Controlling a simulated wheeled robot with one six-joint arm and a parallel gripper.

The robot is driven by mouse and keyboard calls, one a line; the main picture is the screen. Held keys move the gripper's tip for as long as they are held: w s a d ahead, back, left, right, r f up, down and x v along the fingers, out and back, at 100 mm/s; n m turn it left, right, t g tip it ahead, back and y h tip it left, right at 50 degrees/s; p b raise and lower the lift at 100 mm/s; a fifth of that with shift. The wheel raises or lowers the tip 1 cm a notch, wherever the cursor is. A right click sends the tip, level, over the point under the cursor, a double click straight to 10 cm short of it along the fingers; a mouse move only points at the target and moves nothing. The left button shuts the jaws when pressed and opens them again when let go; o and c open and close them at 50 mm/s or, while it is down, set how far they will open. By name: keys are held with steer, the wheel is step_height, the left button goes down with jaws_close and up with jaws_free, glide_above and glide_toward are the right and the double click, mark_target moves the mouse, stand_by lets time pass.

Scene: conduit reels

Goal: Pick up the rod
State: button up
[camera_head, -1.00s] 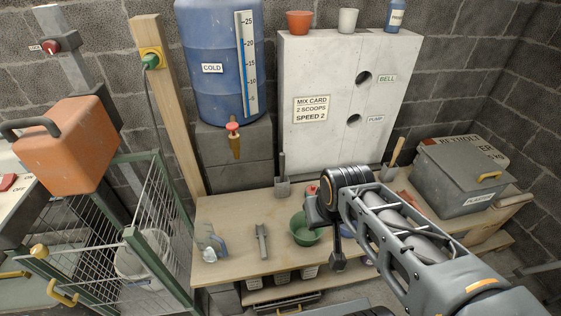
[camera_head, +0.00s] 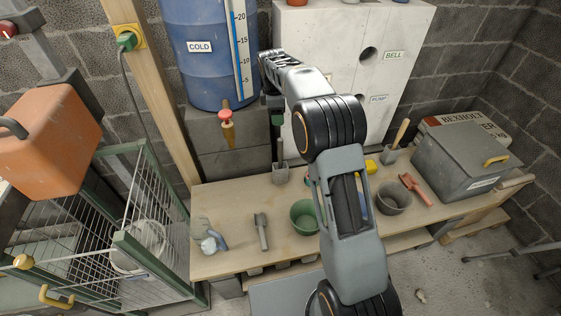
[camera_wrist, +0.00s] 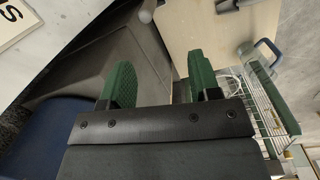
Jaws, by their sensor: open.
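I cannot tell for sure that this is the task's rod; a wooden handle (camera_head: 402,131) also sticks up from another grey holder further right. The rod cannot be made out clearly there.
The bench (camera_head: 235,205) carries a green bowl (camera_head: 304,214), a grey scoop (camera_head: 261,231), a grey pot (camera_head: 393,197), an orange-red tool (camera_head: 414,188) and a lidded grey box (camera_head: 465,165). A blue barrel (camera_head: 205,60) and white panel (camera_head: 310,25) stand behind. A wire cage (camera_head: 145,225) is left.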

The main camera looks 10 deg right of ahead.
mark_target(280, 145)
steer(key=w+f+n, duration=0.1)
steer(key=f, duration=0.3)
steer(key=w+f+n, duration=0.1)
steer(key=f, duration=0.3)
steer(key=w+f, duration=0.1)
steer(key=f, duration=0.3)
steer(key=shift+w+d+f+n+g, duration=0.1)
steer(key=shift+w+d+n+g, duration=0.2)
steer(key=shift+w+n, duration=0.1)
steer(key=shift+s+d+f+p, duration=0.1)
steer(key=shift+d+f+p, duration=0.1)
steer(key=shift+f, duration=0.8)
steer(key=shift+w+d+f+p, duration=0.1)
steer(key=shift+f+p, duration=0.15)
steer(key=shift+f, duration=0.75)
steer(key=shift+s+d+f+p, duration=0.1)
steer(key=shift+d+f+p, duration=0.1)
steer(key=shift+f, duration=0.8)
steer(key=c, duration=1)
